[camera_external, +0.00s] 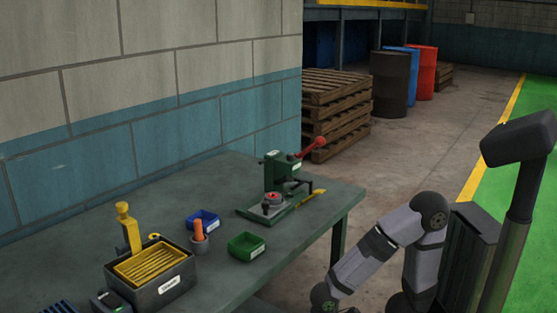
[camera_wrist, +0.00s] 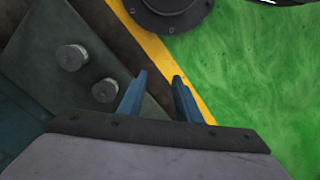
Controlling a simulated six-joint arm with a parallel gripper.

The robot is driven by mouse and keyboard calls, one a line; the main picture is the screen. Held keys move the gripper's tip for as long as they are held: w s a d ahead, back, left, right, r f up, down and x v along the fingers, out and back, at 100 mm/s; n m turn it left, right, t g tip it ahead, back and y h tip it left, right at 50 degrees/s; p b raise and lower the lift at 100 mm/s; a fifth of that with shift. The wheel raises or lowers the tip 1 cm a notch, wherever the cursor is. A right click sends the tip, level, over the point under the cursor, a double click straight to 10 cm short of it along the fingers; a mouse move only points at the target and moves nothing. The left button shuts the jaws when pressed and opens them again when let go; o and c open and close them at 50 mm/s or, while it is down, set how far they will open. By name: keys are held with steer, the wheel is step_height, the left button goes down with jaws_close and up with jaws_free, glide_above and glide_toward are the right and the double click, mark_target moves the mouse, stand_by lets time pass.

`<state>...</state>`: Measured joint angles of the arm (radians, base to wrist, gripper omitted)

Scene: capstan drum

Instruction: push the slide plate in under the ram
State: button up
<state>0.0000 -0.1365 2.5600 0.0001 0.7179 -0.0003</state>
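A green press with a red lever (camera_external: 312,147) stands near the right end of the grey table. Its ram hangs from the green press body (camera_external: 276,172). A slide plate (camera_external: 274,200) with a round die and a reddish part on it sits low at the front of the press; I cannot tell how far under the ram it reaches. A yellow piece (camera_external: 316,194) lies at the right end of its base. My gripper (camera_wrist: 160,88) shows two blue fingers, apart and with nothing between them, in the wrist view. It is away from the press, which the wrist view does not show.
The table (camera_external: 190,185) also holds a blue bin (camera_external: 203,221), a green bin (camera_external: 246,246), a grey cup with an orange handle (camera_external: 199,235) and a dark box of yellow strips (camera_external: 152,272). A brick wall (camera_external: 150,90) stands behind. Pallets (camera_external: 335,105) and barrels (camera_external: 390,83) are far off.

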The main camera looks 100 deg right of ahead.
steer(key=shift+o, duration=0.7)
steer(key=w+r+t+p, duration=0.1)
steer(key=w+r+p, duration=0.2)
steer(key=r+p, duration=1.05)
steer(key=w+r+t+p, duration=0.1)
steer(key=w+r+p, duration=0.1)
steer(key=r+p, duration=1.2)
step_height(320, 180, up, 14)
steer(key=m+g+p, duration=0.2)
steer(key=m+p, duration=0.4)
steer(key=p, duration=0.5)
glide_above(266, 203)
steer(key=shift+w+a+r, duration=0.2)
steer(key=shift+a, duration=0.1)
steer(key=shift+s+d+r, duration=0.1)
steer(key=shift+s+d, duration=0.15)
steer(key=shift+d, duration=0.2)
steer(key=shift+f+p, duration=0.8)
steer(key=shift+f, duration=2.85)
